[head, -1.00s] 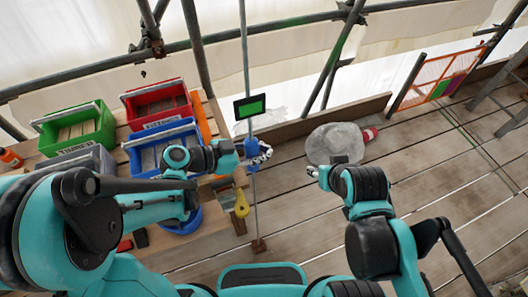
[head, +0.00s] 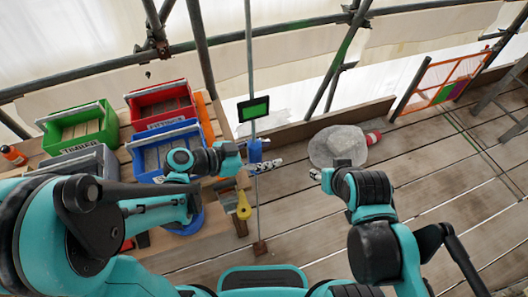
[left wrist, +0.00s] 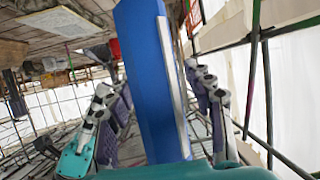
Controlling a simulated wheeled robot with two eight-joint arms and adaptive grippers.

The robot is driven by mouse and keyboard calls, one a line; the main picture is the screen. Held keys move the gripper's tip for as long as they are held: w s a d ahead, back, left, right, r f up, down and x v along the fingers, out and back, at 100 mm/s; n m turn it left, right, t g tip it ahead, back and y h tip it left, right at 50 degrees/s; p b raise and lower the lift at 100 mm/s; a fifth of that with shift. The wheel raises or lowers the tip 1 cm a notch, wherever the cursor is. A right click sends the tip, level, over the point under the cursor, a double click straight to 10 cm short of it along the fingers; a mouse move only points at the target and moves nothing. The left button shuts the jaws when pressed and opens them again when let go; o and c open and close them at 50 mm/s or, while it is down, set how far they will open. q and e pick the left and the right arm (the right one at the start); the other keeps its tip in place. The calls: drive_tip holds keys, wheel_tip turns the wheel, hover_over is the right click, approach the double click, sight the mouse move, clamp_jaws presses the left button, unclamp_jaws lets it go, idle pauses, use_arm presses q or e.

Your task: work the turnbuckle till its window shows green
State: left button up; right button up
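The turnbuckle's blue body (head: 254,150) sits on a thin upright rod (head: 249,60). In the left wrist view, the blue body (left wrist: 150,80) fills the middle, with a pale strip along its right side. My left gripper (head: 272,158) is open, its fingers on either side of the body; gaps show in the left wrist view (left wrist: 155,110). A black-framed panel (head: 253,108) showing green is on the rod above; I cannot tell whether it is the turnbuckle's window. My right gripper (head: 315,174) is right of the rod, empty, its fingers too small to judge.
Red (head: 162,100), blue (head: 150,137), green (head: 60,131) and grey (head: 75,165) bins stand on the left bench. A yellow-handled tool (head: 243,206) hangs at its edge. A pale sack-like lump (head: 338,146) and a red-ended item (head: 373,138) lie on the planks. Right-hand planks are mostly clear.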

use_arm(q)
drive_tip(key=v, duration=1.2)
wheel_tip(320, 180, down, 8)
drive_tip(key=s+a+n+y+b, duration=0.3)
drive_tip(key=n+y, duration=0.4)
drive_tip(key=a+n+t+y+b, duration=0.2)
drive_tip(key=a+n+y, duration=0.3)
drive_tip(key=a+n, duration=0.1)
drive_tip(key=shift+s+a, duration=0.4)
drive_tip(key=shift+a, duration=0.05)
drive_tip(key=shift+f, duration=0.1)
idle(0.6)
